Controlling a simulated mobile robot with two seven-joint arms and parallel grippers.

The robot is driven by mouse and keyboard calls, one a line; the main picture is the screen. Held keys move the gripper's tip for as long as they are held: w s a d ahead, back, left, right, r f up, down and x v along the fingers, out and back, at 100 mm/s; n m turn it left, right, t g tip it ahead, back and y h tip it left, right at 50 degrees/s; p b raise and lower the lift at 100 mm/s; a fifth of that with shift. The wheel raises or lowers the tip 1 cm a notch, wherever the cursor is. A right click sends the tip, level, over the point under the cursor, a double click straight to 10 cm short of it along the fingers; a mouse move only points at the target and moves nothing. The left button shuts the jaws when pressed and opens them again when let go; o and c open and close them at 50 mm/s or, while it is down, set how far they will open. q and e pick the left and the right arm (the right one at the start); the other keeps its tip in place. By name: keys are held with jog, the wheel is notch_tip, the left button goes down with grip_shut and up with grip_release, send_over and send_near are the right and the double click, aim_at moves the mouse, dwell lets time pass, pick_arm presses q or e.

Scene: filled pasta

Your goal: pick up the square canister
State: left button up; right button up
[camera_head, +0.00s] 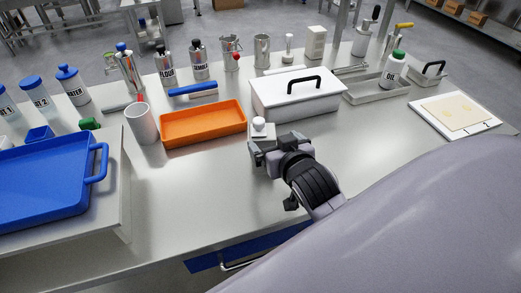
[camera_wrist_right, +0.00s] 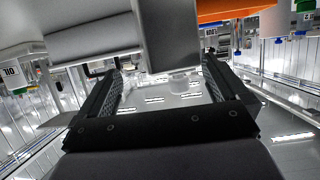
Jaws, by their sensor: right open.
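A small pale square canister (camera_head: 260,130) with a round white knob on its lid stands on the steel table in front of the white lidded box. My right gripper (camera_head: 267,147) is at the canister, which it partly hides in the head view. In the right wrist view, which is upside down, the canister (camera_wrist_right: 172,35) shows as a grey block between the two spread fingers (camera_wrist_right: 163,75), around fingertip depth. The fingers are apart, with gaps beside the canister. My left gripper is not in view.
The white lidded box (camera_head: 297,95) with a black handle stands close behind the canister. Bottles stand along the back. The table left of the gripper is clear.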

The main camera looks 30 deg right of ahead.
jog(key=shift+a+x, duration=0.15)
jog(key=shift+x, duration=1.45)
jog(key=shift+a+x, duration=0.1)
jog(key=shift+x, duration=1.45)
jog(key=shift+f, duration=0.1)
jog(key=c, duration=0.7)
jog(key=shift+c, duration=0.7)
